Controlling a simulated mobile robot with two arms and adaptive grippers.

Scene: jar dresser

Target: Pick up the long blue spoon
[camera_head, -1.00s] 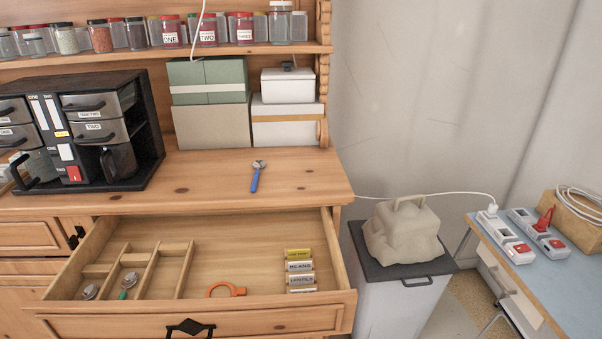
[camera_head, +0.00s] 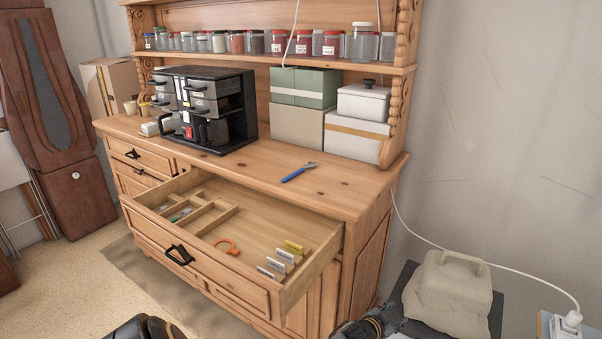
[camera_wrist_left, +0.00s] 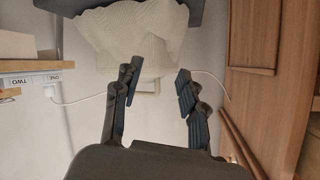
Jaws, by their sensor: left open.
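The long blue spoon (camera_head: 299,172) lies on the wooden dresser top, right of the coffee machine and in front of the boxes. Its blue handle points to the left front and its metal end to the right back. My left gripper (camera_head: 372,326) is at the bottom edge of the head view, low beside the dresser and well away from the spoon. In the left wrist view the left gripper (camera_wrist_left: 157,78) is open with nothing between its fingers. The spoon is not visible in that view. My right gripper is not in view.
The open drawer (camera_head: 318,270) juts out below the spoon and holds jar labels, an orange ring-shaped item and dividers. Green boxes (camera_head: 303,88) and a black coffee machine (camera_head: 232,112) stand on the dresser. The top around the spoon is clear.

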